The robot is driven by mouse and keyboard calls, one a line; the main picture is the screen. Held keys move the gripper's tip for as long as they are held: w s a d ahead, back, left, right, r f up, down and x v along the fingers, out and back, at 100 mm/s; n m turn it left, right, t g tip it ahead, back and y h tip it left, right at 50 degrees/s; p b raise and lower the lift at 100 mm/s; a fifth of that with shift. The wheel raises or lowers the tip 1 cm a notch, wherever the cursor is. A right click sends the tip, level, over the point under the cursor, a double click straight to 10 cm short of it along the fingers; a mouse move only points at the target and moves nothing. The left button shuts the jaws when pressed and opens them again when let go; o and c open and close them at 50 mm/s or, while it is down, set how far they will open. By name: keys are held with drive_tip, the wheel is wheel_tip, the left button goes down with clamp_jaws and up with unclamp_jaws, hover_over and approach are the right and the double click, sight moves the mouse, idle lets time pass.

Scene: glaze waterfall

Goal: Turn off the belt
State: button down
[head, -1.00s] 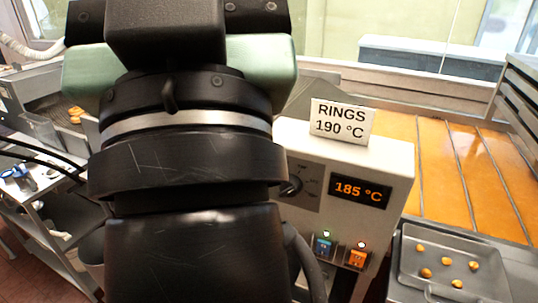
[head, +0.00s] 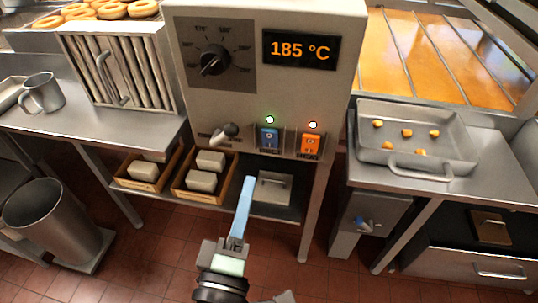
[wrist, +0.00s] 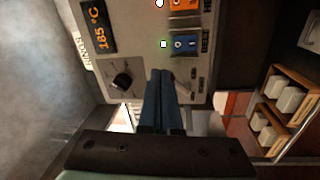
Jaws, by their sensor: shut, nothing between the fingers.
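A blue rocker switch (head: 269,139) sits low on the front of the pale control box (head: 200,105), with a lit green lamp (head: 269,119) above it. It also shows in the wrist view (wrist: 184,44). An orange rocker switch (head: 311,144) labelled HEAT is to its right, under a lit lamp (head: 313,125). A small toggle lever (head: 228,131) is to the left of the blue switch. The small lettering under the blue switch and lever is not clear. My gripper (head: 249,182) is shut and empty, its blue fingers pointing up, below the switches and apparently apart from them.
A dial (head: 213,61) and a display (head: 299,49) reading 185 °C are higher on the box. A metal tray (head: 365,150) with several small fried pieces stands right. Wooden crates (head: 178,190) with pale blocks are on the shelf below. A bin (head: 60,225) stands left.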

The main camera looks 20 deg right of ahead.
sight(272, 136)
drive_tip(key=f, duration=0.1)
drive_tip(key=s+f+n, duration=0.1)
drive_tip(key=f+n, duration=0.1)
drive_tip(key=f, duration=0.1)
drive_tip(key=shift+s+b, duration=0.3)
drive_tip(key=shift+s, duration=0.05)
drive_tip(key=p+x, duration=0.3)
drive_tip(key=x, duration=1.1)
drive_tip(key=shift+r+p, duration=0.15)
drive_tip(key=shift+p, duration=0.2)
